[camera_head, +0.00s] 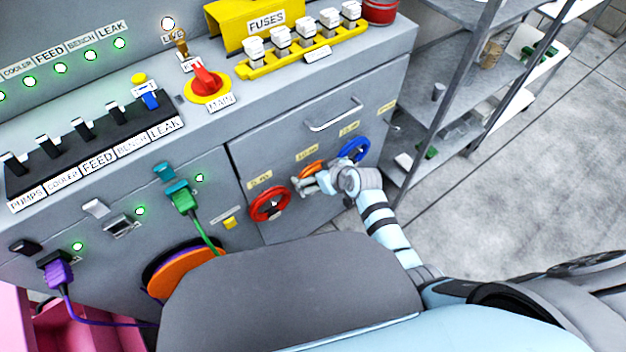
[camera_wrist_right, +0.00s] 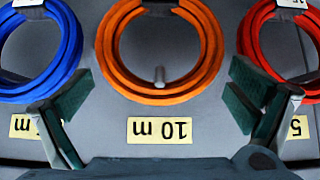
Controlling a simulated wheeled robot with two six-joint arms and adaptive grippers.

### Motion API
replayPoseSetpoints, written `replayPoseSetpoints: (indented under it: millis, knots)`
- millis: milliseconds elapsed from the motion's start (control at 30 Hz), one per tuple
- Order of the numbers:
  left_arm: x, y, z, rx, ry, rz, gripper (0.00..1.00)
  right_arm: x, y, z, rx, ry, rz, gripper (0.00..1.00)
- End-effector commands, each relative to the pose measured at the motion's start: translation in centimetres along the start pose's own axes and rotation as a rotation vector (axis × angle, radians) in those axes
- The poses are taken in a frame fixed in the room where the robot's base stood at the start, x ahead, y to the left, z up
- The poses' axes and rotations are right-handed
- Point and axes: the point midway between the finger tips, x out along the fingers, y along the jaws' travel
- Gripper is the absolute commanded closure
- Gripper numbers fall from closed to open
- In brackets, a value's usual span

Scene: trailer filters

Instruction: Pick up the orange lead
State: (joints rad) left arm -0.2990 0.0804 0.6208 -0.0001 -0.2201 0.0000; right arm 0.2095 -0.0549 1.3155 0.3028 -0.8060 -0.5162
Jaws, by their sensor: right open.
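The orange lead is a coil hanging on a peg on the grey cabinet front. In the right wrist view the orange lead (camera_wrist_right: 160,95) is at the top centre, above an upside-down "10 m" label (camera_wrist_right: 160,130). In the head view only part of the orange lead (camera_head: 313,166) shows behind my right gripper (camera_head: 312,184). In the wrist view my right gripper (camera_wrist_right: 163,108) is open, its fingers spread to either side below the coil, with nothing between them. I cannot tell whether they touch it. My left gripper is not in view.
A red coil (camera_head: 268,205) and a blue coil (camera_head: 354,150) hang on either side of the orange one. A drawer handle (camera_head: 335,115) sits above. Metal shelving (camera_head: 480,70) stands to the right. Green (camera_head: 181,197) and purple (camera_head: 58,272) plugs sit in the panel at left.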

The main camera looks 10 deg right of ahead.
Motion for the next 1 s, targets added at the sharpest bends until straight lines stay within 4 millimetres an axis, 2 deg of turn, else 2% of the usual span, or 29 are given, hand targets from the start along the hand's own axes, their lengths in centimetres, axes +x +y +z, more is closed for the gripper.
replayPoseSetpoints:
  millis: [67,433,733,867,1000]
  knots:
    - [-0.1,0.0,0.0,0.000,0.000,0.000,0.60,-0.1,0.0,-0.1,0.000,0.000,0.000,0.00]
    - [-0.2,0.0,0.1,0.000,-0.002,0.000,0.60,-0.1,0.0,-0.1,0.000,-0.001,0.000,0.58]
    - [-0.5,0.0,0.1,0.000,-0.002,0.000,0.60,-0.5,0.0,-0.3,0.001,0.000,0.000,0.58]
    - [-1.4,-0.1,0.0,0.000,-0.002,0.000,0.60,-1.6,0.0,-1.0,0.000,0.002,0.000,0.58]
    - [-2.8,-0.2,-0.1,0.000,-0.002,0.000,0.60,-3.4,0.1,-2.9,0.000,0.004,0.001,0.58]
